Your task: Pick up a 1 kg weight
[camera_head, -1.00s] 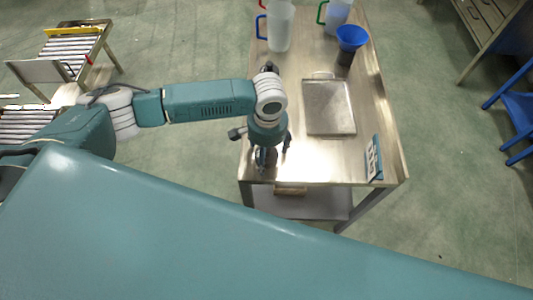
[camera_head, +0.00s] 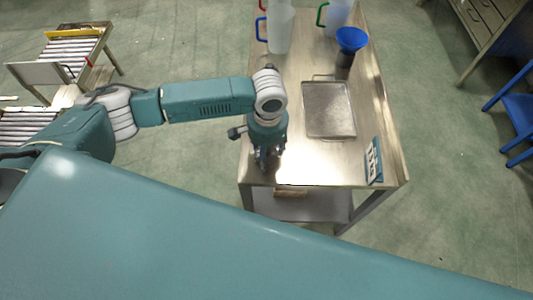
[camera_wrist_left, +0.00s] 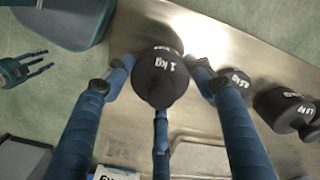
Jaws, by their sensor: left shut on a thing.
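The 1 kg weight (camera_wrist_left: 160,76) is a dark, rounded weight with white "1 kg" lettering in the left wrist view. My left gripper (camera_wrist_left: 160,92) is shut on it, with blue fingers on both sides and one below in the picture. In the head view my left gripper (camera_head: 266,160) points down at the near left corner of the metal table (camera_head: 315,165). It hides the weight there. I cannot tell whether the weight touches the table. My right gripper (camera_wrist_left: 27,68) shows at the left of the wrist view, empty, its fingers spread.
More dark weights (camera_wrist_left: 283,108) stand to the right in the wrist view. A metal tray (camera_head: 328,108) lies mid-table. A small sign (camera_head: 374,160) stands at the right edge. A blue funnel (camera_head: 351,40) and clear jugs (camera_head: 279,28) stand at the far end.

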